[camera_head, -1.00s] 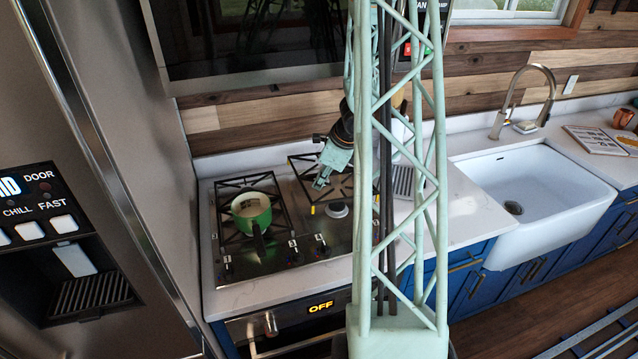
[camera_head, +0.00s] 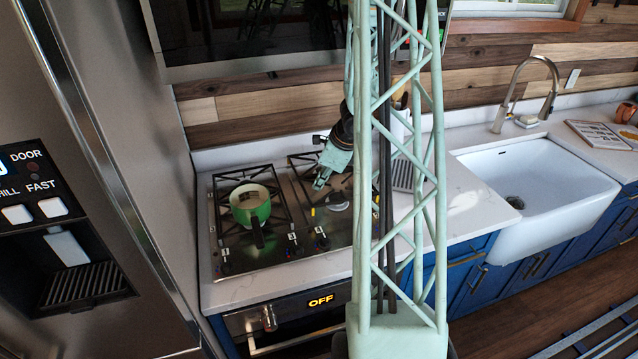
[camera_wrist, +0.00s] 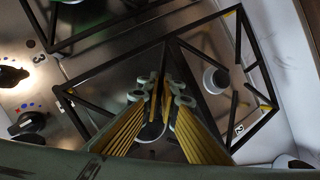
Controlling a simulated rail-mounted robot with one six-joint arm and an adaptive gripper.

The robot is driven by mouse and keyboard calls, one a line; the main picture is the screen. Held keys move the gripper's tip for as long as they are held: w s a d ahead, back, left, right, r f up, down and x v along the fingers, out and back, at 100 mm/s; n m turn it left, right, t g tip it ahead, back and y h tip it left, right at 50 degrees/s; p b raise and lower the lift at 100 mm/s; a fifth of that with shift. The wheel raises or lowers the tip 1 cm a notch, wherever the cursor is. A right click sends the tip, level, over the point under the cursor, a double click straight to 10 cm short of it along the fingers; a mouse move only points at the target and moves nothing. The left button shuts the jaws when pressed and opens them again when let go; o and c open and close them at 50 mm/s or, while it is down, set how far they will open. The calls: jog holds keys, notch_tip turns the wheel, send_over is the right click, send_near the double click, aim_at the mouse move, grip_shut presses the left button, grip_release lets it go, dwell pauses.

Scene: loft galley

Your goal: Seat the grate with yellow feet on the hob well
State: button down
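The grate with yellow feet (camera_wrist: 253,50) is a black open frame over the right half of the hob. Its yellow marks show at the frame's corners in the wrist view. My gripper (camera_wrist: 160,92) points down at the grate's middle, its fingertips close together with a dark bar between them; it appears shut on that bar. In the head view my gripper (camera_head: 321,183) is over the right burner area, and my mast hides the grate's right part. The hob well (camera_wrist: 100,75) is the shiny metal surface below. I cannot tell whether the feet touch it.
A green pot (camera_head: 252,208) stands on the other grate at left, its handle toward the front. Knobs (camera_head: 293,245) line the hob's front. A wall (camera_head: 265,100) stands behind; the tall fridge (camera_head: 110,120) is at left. Clear counter (camera_head: 465,205) lies between hob and sink (camera_head: 535,185).

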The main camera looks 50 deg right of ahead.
aim_at(315, 197)
jog(key=shift+f+b, duration=1)
jog(key=shift+f, duration=0.05)
jog(key=shift+a+f+b, duration=0.15)
jog(key=shift+f+b, duration=0.3)
jog(key=shift+b, duration=0.4)
dwell(1.7)
jog(key=shift+f+b, duration=0.3)
jog(key=shift+b, duration=0.25)
dwell(2.0)
jog(key=c, duration=3.4)
grip_release()
jog(key=o, duration=0.5)
jog(key=shift+o, duration=0.2)
jog(key=shift+r, duration=0.15)
jog(key=shift+r+p, duration=2.85)
jog(key=shift+r, duration=0.5)
